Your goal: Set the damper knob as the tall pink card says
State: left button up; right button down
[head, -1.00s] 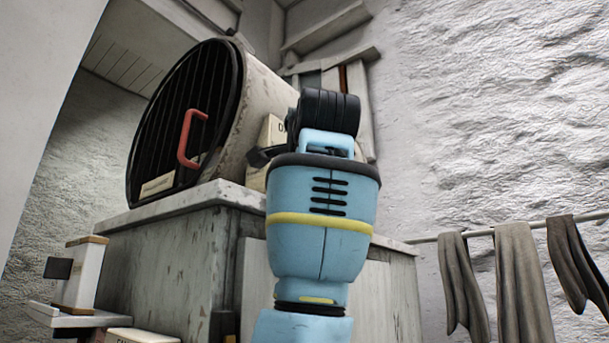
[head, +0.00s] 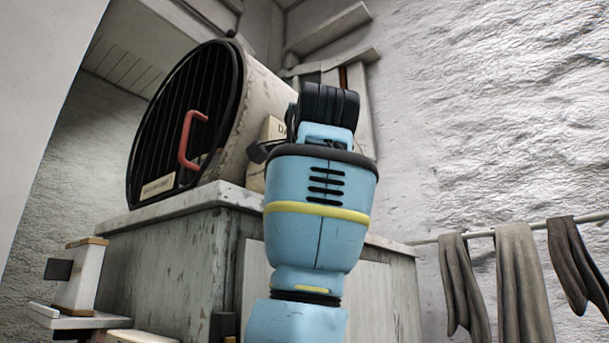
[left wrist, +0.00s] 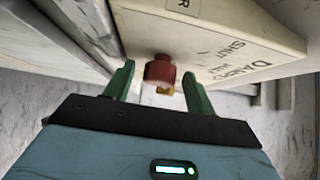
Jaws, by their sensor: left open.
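The red damper knob (left wrist: 160,70) with a small yellow mark stands on a cream box (left wrist: 215,35) in the left wrist view. The box has hand-lettered words on one face, partly legible. My left gripper (left wrist: 159,72) is open, its green fingers on either side of the knob, with gaps showing; I cannot tell how deep the knob sits between them. In the head view my left arm hides most of the cream box (head: 275,130) and the knob. My left gripper there is mostly hidden behind the arm. I cannot make out a tall pink card in either view.
A round kiln-like drum (head: 262,95) with a dark barred front and red handle (head: 188,140) lies on a grey cabinet (head: 170,255). A small shelf with a white box (head: 80,275) is at lower left. Cloths (head: 515,270) hang at right.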

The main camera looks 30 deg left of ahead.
pick_arm(q)
jog(key=shift+s+d, duration=0.1)
jog(key=v, duration=0.7)
jog(key=shift+s+d, duration=0.15)
jog(key=shift+s, duration=0.1)
jog(key=shift+f, duration=0.1)
dwell(0.3)
